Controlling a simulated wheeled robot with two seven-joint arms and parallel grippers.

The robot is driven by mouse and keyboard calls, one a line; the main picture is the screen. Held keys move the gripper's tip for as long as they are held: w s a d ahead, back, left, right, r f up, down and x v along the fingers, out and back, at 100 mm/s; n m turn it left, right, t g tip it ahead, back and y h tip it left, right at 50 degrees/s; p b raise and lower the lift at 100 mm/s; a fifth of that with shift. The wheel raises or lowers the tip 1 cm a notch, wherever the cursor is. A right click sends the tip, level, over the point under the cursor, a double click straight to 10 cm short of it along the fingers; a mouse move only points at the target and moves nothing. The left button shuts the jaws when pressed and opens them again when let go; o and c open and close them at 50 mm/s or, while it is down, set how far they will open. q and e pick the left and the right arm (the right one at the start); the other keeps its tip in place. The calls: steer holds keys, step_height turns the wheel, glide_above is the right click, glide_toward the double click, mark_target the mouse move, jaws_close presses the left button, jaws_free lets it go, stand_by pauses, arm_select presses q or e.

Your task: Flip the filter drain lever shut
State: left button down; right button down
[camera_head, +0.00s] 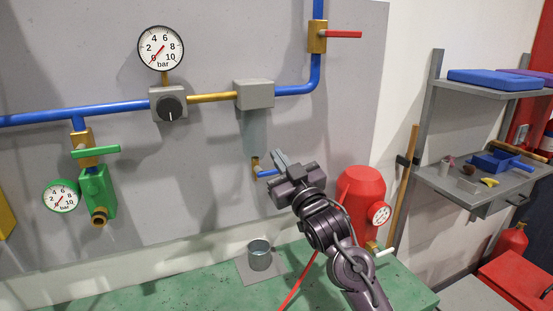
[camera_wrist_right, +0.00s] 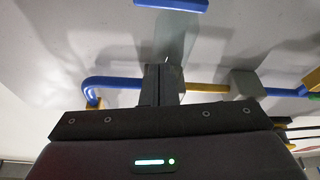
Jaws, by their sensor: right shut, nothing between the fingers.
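The filter has a grey head (camera_head: 253,94) on the pipe line and a pale translucent bowl (camera_head: 254,132) below it. Under the bowl is a small brass drain (camera_head: 256,163) with a blue drain lever (camera_head: 267,173) pointing right, roughly level. My right gripper (camera_head: 279,157) is shut and empty, just right of the drain. It may hide the lever's right end; I cannot tell whether they touch. In the right wrist view, which is upside down, the shut fingers (camera_wrist_right: 160,70) show below the blue lever (camera_wrist_right: 172,3), with a gap in the picture. My left gripper is not in view.
A metal cup (camera_head: 259,254) stands on a grey plate on the green bench (camera_head: 170,295) below the drain. A red tank (camera_head: 361,200) stands right of my arm. A red-lever valve (camera_head: 317,37) and a green-lever valve (camera_head: 85,148) sit on the blue pipe.

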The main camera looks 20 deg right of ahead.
steer(key=b+v, duration=0.2)
steer(key=v, duration=0.5)
steer(key=shift+f, duration=0.3)
steer(key=shift+s, duration=0.1)
